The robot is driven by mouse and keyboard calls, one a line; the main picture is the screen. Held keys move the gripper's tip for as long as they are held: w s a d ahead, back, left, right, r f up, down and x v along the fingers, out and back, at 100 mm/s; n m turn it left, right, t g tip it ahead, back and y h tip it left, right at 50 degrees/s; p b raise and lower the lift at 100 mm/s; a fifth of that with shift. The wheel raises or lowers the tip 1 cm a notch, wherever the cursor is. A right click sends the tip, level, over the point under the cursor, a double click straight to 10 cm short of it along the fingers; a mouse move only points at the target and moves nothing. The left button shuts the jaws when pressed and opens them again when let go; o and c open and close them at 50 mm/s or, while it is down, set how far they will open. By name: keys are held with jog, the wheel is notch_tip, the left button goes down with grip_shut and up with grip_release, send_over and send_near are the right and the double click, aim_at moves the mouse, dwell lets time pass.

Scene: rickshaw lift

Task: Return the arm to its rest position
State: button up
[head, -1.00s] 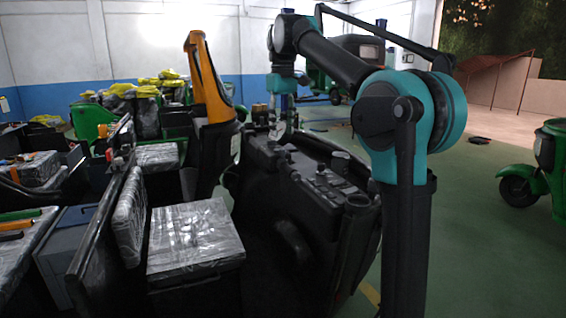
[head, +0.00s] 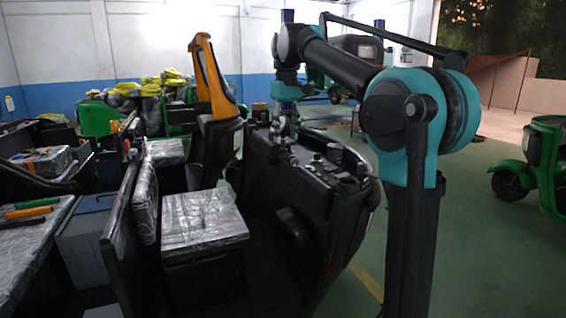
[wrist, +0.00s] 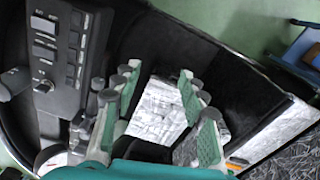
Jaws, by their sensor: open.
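My arm (head: 400,140) rises at the right of the head view, bends at a teal elbow and reaches left and away over the dark vehicle body. Its teal wrist end (head: 287,88) hangs above the dashboard; the fingers are hard to make out there. In the wrist view my gripper (wrist: 160,76) is open, with its green and grey fingers spread apart. Nothing shows held between them. The silver-wrapped seat (wrist: 160,108) shows below and beyond the fingers. The black control panel (wrist: 70,60) with buttons is to their left.
An orange post (head: 210,75) stands left of the wrist. A green rickshaw (head: 545,165) stands at right. Green floor (head: 460,230) is clear between it and my arm.

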jog(key=s+d+f+m+t, duration=0.1)
jog(key=s+d+f, duration=0.25)
jog(key=f, duration=0.45)
jog(key=s+d+f+m, duration=0.2)
jog(key=d+f, duration=0.2)
jog(key=f, duration=0.3)
jog(key=s+d+f+m+t, duration=0.15)
jog(key=d+f, duration=0.25)
jog(key=f, duration=0.4)
jog(key=s+d+f+m, duration=0.1)
jog(key=s+d+f, duration=0.2)
jog(key=s+f, duration=0.6)
jog(key=s+d+f+m+t, duration=0.1)
jog(key=s+d+f, duration=0.2)
jog(key=s+f, duration=0.6)
jog(key=shift+d, duration=0.4)
jog(key=shift+s+m+t, duration=0.1)
jog(key=shift+m+t, duration=0.15)
